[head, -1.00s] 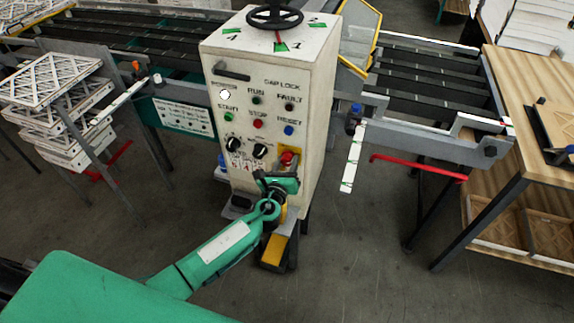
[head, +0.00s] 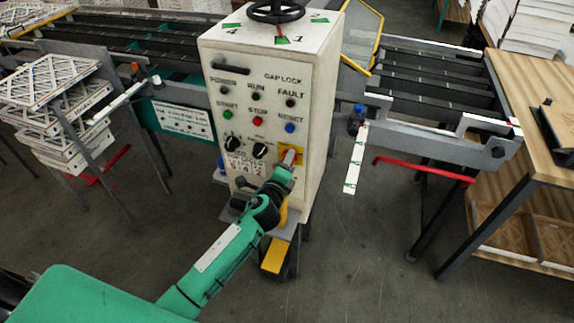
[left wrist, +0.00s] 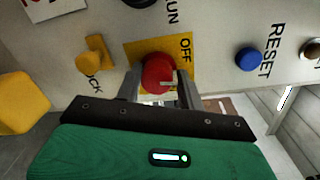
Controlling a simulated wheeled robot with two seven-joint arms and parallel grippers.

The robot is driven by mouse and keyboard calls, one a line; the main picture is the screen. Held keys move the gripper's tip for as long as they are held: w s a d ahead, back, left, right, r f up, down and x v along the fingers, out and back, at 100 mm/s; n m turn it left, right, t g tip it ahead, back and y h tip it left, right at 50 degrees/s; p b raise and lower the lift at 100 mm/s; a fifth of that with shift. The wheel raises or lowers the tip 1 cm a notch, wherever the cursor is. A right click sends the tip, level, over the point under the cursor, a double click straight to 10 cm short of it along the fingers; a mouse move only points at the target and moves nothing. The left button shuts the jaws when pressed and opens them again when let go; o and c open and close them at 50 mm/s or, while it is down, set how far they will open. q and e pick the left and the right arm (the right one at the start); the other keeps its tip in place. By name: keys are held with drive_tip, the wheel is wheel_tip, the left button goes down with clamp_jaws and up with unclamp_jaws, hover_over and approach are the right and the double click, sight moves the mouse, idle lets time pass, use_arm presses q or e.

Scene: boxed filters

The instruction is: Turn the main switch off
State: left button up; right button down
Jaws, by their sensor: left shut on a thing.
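The control cabinet (head: 262,110) stands upright in the middle of the head view. The main switch is a red round knob (left wrist: 158,74) on a yellow plate (left wrist: 135,50) in the left wrist view. The plate has an OFF label beside the knob. My left gripper (head: 289,160) reaches the yellow plate at the cabinet's lower right, and in the left wrist view its fingers (left wrist: 158,88) are shut on the knob, one on each side. A pale mark shows on the knob; which position it points to I cannot tell. The power lamp (head: 226,91) looks dark. My right gripper is not in view.
A blue reset button (left wrist: 248,58) and a yellow lock-like piece (left wrist: 95,55) flank the knob. A handwheel (head: 275,11) tops the cabinet. A conveyor (head: 435,85) and wooden bench (head: 530,90) stand right, stacked filters (head: 55,85) left. The front floor is clear.

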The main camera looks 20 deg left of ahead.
use_arm(q)
drive_tip(key=shift+s+a+f+n+h+b, duration=0.15)
drive_tip(key=shift+f+n+b, duration=0.1)
drive_tip(key=shift+n, duration=1.1)
drive_tip(key=shift+w+f+n+h+b, duration=0.1)
drive_tip(key=shift+f+n+h+b, duration=0.1)
drive_tip(key=shift+n, duration=1.15)
drive_tip(key=o, duration=0.8)
drive_tip(key=shift+o, duration=0.4)
drive_tip(key=shift+r, duration=0.1)
drive_tip(key=shift+r, duration=0.1)
